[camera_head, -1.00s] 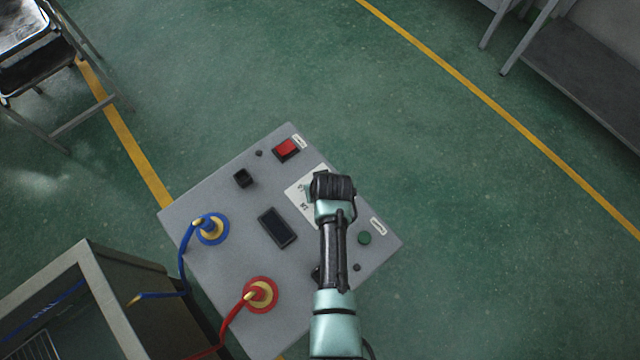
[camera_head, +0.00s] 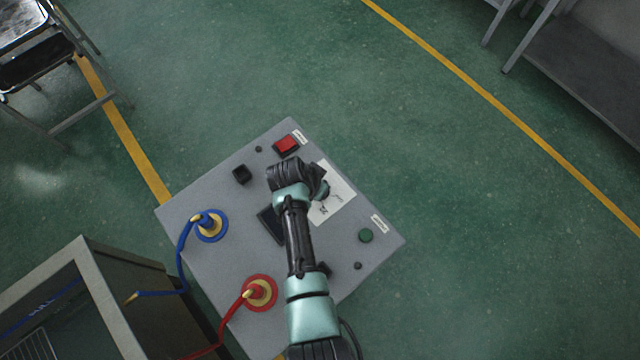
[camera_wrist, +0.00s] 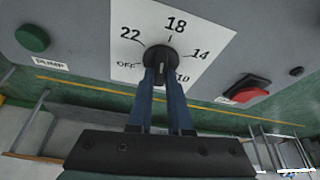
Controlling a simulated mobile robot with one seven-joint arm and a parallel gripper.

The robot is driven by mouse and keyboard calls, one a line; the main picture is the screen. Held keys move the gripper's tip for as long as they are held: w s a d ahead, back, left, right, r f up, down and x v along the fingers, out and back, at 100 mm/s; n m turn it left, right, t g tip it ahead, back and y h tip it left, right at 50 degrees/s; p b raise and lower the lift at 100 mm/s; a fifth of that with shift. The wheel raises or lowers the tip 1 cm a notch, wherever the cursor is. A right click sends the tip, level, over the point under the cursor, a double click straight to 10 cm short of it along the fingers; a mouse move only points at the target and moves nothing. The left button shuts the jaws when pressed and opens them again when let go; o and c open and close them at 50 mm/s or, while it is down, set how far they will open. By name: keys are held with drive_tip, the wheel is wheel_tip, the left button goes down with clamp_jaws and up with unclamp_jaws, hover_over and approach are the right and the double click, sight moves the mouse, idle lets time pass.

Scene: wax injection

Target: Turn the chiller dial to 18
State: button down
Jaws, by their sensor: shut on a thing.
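The chiller dial (camera_wrist: 158,56) is a round black knob on a white scale plate (camera_wrist: 208,38) in the wrist view. The plate reads OFF, 22, 18, 14 and 10, with a short tick under 18. My gripper (camera_wrist: 160,74) reaches the dial from below in that view, its two blue fingers shut on the knob's grip. The fingers cover much of the grip, so I cannot tell which number it points to.
The grey chiller top (camera_head: 190,260) carries a red switch (camera_head: 286,144), a green button (camera_head: 366,236), a black knob (camera_head: 242,174), and blue (camera_head: 211,226) and red (camera_head: 260,292) hose fittings. A cabinet (camera_head: 110,300) stands at lower left. Green floor is clear beyond.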

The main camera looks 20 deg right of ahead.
drive_tip(key=shift+w+m+g+b, duration=0.1)
drive_tip(key=shift+m+g+b, duration=0.4)
drive_tip(key=shift+m, duration=0.6)
drive_tip(key=c, duration=0.8)
unclamp_jaws()
drive_tip(key=shift+c, duration=0.2)
drive_tip(key=v, duration=1.3)
drive_tip(key=shift+a+p, duration=0.2)
drive_tip(key=shift+p, duration=0.1)
drive_tip(key=shift+f, duration=0.1)
